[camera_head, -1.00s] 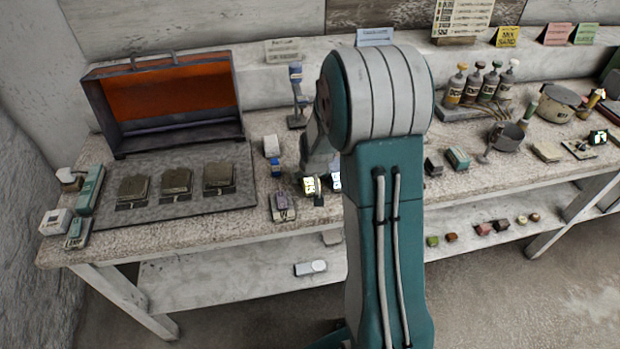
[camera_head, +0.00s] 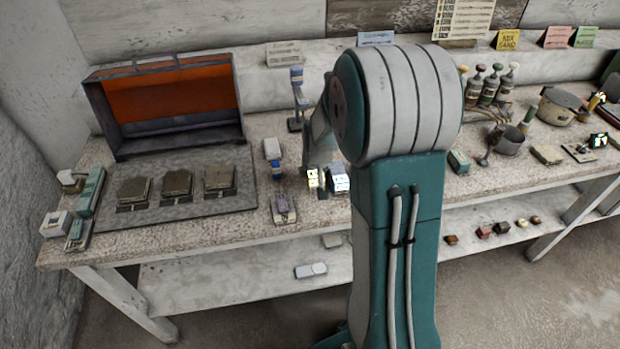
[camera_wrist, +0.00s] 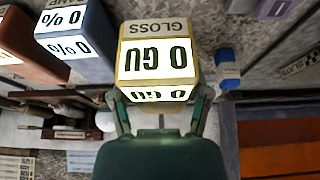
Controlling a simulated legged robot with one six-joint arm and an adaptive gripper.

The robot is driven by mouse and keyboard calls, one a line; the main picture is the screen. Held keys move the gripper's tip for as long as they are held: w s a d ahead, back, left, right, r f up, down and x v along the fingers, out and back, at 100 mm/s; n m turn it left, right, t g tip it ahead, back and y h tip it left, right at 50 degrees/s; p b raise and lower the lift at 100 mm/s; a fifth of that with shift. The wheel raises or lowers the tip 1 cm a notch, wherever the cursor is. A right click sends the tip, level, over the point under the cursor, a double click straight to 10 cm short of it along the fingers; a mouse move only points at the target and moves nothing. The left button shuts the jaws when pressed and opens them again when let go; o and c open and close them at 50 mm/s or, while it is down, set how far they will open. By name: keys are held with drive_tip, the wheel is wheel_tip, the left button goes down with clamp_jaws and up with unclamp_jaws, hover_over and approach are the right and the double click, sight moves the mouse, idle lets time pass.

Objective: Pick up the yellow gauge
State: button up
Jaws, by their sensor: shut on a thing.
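The yellow gauge (camera_wrist: 157,58) is a small box with a yellow edge, a white display reading "0 GU" and the label GLOSS. It fills the upper middle of the wrist view. My gripper (camera_wrist: 158,95) has one green finger on each side of it and is shut on it. In the head view the gauge (camera_head: 313,179) shows as a small bright display beside the blue gauge. There my gripper is mostly hidden by my arm. I cannot tell whether the gauge is clear of the bench.
A blue gauge with a "%" display (camera_wrist: 75,30) stands close beside the yellow one, with a brown one (camera_wrist: 25,45) beyond it. A small blue-capped bottle (camera_wrist: 228,70) is on the other side. An open orange-lined case (camera_head: 170,105) stands at the bench's left.

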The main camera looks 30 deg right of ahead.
drive_tip(key=s+d+r, duration=0.5)
drive_tip(key=s+r, duration=0.3)
drive_tip(key=s, duration=0.4)
drive_tip(key=shift+r, duration=0.4)
drive_tip(key=o, duration=0.5)
drive_tip(key=shift+c, duration=1.2)
